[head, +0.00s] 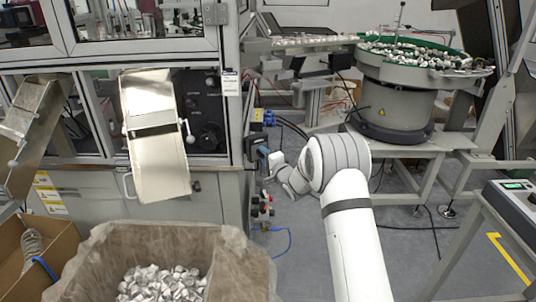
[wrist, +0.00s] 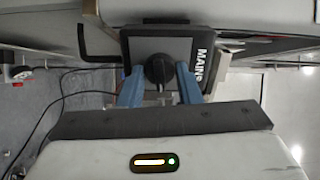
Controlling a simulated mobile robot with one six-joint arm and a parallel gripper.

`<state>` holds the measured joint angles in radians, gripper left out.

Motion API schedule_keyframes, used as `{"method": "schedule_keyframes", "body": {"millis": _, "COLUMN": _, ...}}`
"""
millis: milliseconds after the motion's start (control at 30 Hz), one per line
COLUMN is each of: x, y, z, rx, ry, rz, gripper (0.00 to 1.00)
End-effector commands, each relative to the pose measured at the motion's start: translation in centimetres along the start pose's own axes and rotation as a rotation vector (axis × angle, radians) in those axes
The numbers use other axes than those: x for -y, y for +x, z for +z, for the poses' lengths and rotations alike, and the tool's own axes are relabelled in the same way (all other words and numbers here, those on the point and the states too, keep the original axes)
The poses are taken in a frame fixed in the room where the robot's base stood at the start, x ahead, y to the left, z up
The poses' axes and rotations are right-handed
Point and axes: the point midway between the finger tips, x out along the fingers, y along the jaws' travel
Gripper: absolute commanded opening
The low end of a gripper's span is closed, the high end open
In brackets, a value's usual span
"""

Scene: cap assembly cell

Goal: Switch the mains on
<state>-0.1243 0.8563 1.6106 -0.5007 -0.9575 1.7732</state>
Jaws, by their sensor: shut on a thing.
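The mains switch is a black rotary knob (wrist: 158,69) on a dark square plate (wrist: 142,47), with the word MAINS in white along its right side in the wrist view. My gripper (wrist: 160,82) has its two blue fingers on either side of the knob and is shut on it. The knob's setting is hard to read. In the head view my gripper (head: 271,160) is at the lower right side of the machine cabinet, beyond my white arm, and the knob cannot be made out there.
The cabinet (head: 232,190) stands close beside my gripper. A bowl feeder (head: 395,100) full of caps stands on a frame at right. A lined box (head: 225,240) of caps is at front left. A cable (wrist: 62,105) hangs left in the wrist view.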

Motion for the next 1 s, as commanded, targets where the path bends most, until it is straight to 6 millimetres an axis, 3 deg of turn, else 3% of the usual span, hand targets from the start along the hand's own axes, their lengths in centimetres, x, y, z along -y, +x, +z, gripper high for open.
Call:
{"method": "schedule_keyframes", "body": {"millis": 300, "x": 0.56, "y": 0.17, "z": -0.08, "rx": -0.001, "ry": 0.1, "rz": -0.01, "gripper": 0.08}}
{"method": "schedule_keyframes", "body": {"millis": 800, "x": 0.55, "y": 0.17, "z": -0.07, "rx": 0.0, "ry": 0.116, "rz": -0.011, "gripper": 0.08}}
{"method": "schedule_keyframes", "body": {"millis": 833, "x": 0.55, "y": 0.17, "z": -0.07, "rx": 0.0, "ry": 0.116, "rz": -0.011, "gripper": 0.32}}
{"method": "schedule_keyframes", "body": {"millis": 1000, "x": 0.39, "y": 0.11, "z": -0.05, "rx": 0.0, "ry": 0.116, "rz": -0.008, "gripper": 0.46}}
